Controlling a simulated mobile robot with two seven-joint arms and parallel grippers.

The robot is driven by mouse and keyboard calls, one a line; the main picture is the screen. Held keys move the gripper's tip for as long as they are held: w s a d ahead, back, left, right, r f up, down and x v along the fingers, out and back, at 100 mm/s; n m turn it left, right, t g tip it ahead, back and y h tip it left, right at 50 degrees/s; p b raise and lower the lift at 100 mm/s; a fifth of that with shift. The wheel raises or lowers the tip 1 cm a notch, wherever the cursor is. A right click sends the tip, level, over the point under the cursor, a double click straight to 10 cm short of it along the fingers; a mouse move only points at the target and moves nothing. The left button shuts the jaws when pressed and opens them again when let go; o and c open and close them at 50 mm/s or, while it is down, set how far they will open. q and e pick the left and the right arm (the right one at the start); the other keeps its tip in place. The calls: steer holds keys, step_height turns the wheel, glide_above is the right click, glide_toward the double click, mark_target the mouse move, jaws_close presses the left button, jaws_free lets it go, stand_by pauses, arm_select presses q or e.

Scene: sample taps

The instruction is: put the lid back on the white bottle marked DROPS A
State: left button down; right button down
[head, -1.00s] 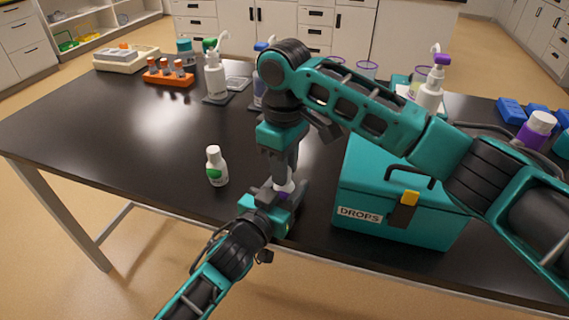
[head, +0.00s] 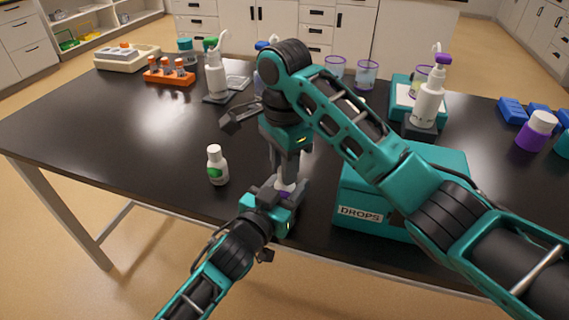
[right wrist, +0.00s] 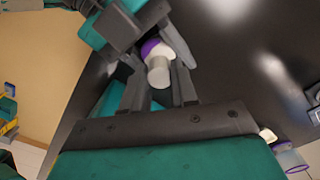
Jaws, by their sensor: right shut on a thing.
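A small white bottle with a purple band (head: 285,194) is between the fingers of my left gripper (head: 284,191), near the table's front edge. It also shows in the right wrist view (right wrist: 152,47). Its marking cannot be read. My right gripper (head: 286,168) points down from directly above, its fingers shut around a pale lid (right wrist: 158,72) at the bottle's top. The lid is in line with the bottle; whether it is seated cannot be told. A second small white bottle, with a green band (head: 216,167), stands upright on the table to the left.
A teal box marked DROPS (head: 361,214) stands close on the right, under my right arm. White pump bottles (head: 215,75) (head: 428,102), an orange tube rack (head: 169,77) and clear cups (head: 366,74) stand farther back. The black table (head: 120,130) is clear at the left.

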steer(key=m, duration=0.5)
steer(key=shift+m, duration=0.4)
steer(key=m, duration=0.6)
steer(key=c, duration=0.9)
jaws_free()
steer(key=shift+r, duration=0.1)
steer(key=shift+w+r, duration=0.1)
steer(key=shift+r, duration=2.05)
